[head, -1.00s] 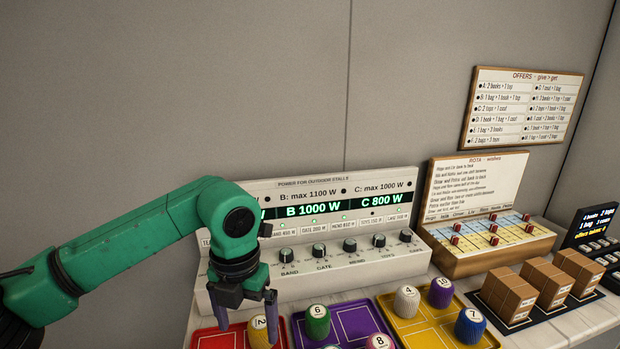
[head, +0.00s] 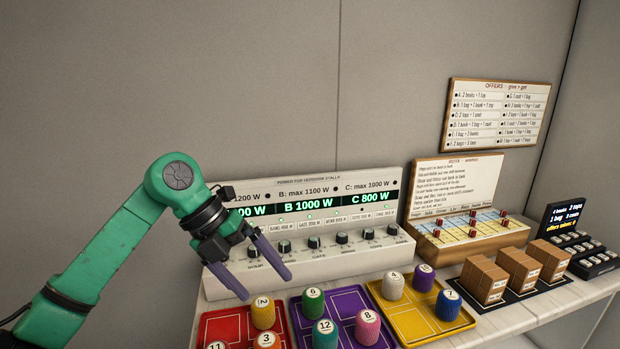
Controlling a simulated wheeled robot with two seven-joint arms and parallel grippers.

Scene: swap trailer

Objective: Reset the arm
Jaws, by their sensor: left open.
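My left arm (head: 95,262) is green and comes in from the left. My left gripper (head: 267,289) is open and empty, its two purple-grey fingers spread and pointing down and right. It hangs in front of the left part of the power panel (head: 375,250), above the back of the red tray (head: 219,319). A yellow cylinder marked 2 (head: 264,312) stands on the red tray just below the fingers. My right gripper is not in view.
A purple tray (head: 346,297) and a yellow tray (head: 413,320) hold numbered cylinders. A rota board (head: 455,186), brown boxes (head: 484,278) and a small dark display (head: 565,218) stand to the right. An offers board (head: 496,113) hangs on the wall.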

